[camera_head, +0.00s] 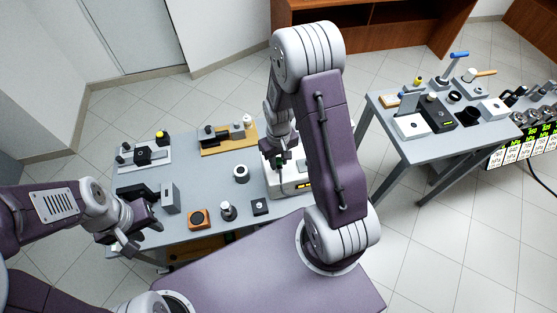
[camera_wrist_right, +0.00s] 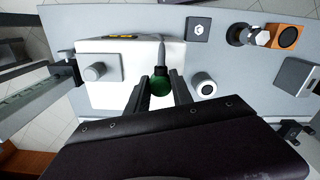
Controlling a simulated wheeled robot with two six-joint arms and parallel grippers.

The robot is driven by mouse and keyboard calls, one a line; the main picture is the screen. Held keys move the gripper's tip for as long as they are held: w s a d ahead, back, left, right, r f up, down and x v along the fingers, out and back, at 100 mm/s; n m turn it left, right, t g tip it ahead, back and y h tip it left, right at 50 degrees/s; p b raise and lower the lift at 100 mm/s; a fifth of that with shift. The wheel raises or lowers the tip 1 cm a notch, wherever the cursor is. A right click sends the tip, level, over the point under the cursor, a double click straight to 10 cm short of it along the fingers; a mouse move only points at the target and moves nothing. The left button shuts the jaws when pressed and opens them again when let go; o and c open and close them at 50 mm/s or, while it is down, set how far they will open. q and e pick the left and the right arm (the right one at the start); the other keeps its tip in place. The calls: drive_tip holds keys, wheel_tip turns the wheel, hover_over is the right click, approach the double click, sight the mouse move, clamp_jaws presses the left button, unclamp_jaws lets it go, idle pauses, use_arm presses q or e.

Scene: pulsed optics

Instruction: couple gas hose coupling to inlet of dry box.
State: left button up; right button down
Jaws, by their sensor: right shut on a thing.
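The white box (camera_head: 285,186), which I take to be the dry box, stands at the right part of the grey table. In the right wrist view the box (camera_wrist_right: 120,95) has a grey round fitting (camera_wrist_right: 95,72) on its top. My right gripper (camera_head: 280,158) is shut on a green coupling (camera_wrist_right: 160,87), held beside the box's edge in the wrist picture. A grey hose (camera_wrist_right: 163,52) runs from the coupling. I cannot tell whether the coupling touches an inlet; the fingers hide part of it. My left gripper (camera_head: 146,236) is open and empty near the table's left front edge.
A white-and-black round piece (camera_head: 241,173) stands left of the box. A small black block (camera_head: 260,206), an orange block (camera_head: 200,218) and a grey upright block (camera_head: 170,198) line the front. A wooden board (camera_head: 228,143) lies behind. A second table (camera_head: 445,145) stands right.

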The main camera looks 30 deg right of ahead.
drive_tip(key=shift+f+b, duration=0.45)
drive_tip(key=shift+f, duration=0.2)
drive_tip(key=shift+f+b, duration=0.55)
drive_tip(key=shift+f, duration=0.25)
drive_tip(key=c, duration=1.1)
unclamp_jaws()
drive_tip(key=shift+r, duration=0.1)
drive_tip(key=shift+o, duration=0.3)
drive_tip(key=shift+r, duration=0.1)
wheel_tip(320, 180, up, 9)
drive_tip(key=shift+f+p, duration=0.1)
drive_tip(key=shift+p, duration=0.95)
wheel_tip(320, 180, up, 4)
drive_tip(key=p, duration=0.4)
